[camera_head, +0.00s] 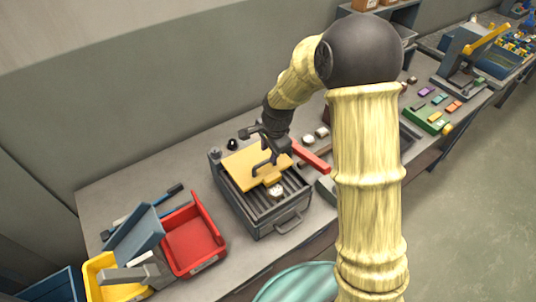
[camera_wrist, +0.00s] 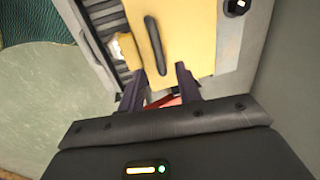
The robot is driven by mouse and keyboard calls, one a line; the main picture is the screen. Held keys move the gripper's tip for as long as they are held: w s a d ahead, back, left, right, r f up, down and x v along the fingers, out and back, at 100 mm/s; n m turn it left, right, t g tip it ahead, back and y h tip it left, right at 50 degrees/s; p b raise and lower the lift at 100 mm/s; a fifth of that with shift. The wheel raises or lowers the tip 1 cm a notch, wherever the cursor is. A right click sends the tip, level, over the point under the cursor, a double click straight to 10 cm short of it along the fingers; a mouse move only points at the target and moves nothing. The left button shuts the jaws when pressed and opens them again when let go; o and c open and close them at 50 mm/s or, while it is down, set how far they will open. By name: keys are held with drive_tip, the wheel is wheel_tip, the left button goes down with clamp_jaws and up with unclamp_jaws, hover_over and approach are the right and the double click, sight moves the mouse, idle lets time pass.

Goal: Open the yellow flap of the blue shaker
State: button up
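A yellow flap (camera_head: 245,167) lies flat over the back part of a dark grey box with slats (camera_head: 283,215); the box looks grey more than blue. A dark bar handle (camera_wrist: 153,42) runs along the flap in the wrist view. My gripper (camera_head: 266,160) is over the flap in the head view. In the wrist view its two fingers (camera_wrist: 158,72) are apart, and the near end of the handle shows between the tips. I cannot tell whether they touch it. A small pale piece (camera_head: 275,190) sits on the slats by the flap's front tab.
A red bin (camera_head: 193,240) and a yellow bin (camera_head: 105,278) stand to the left. A red bar (camera_head: 311,157) juts out right of the flap. A blue-grey machine with a yellow bar (camera_head: 487,40) stands far right. The wall is close behind the table.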

sight(267, 160)
drive_tip(key=shift+w+a+f+p, duration=0.1)
drive_tip(key=shift+w+f+p, duration=0.1)
drive_tip(key=shift+f, duration=0.8)
drive_tip(key=shift+w+a+f+p, duration=0.1)
drive_tip(key=shift+w+f+p, duration=0.05)
drive_tip(key=shift+f, duration=0.85)
clamp_jaws()
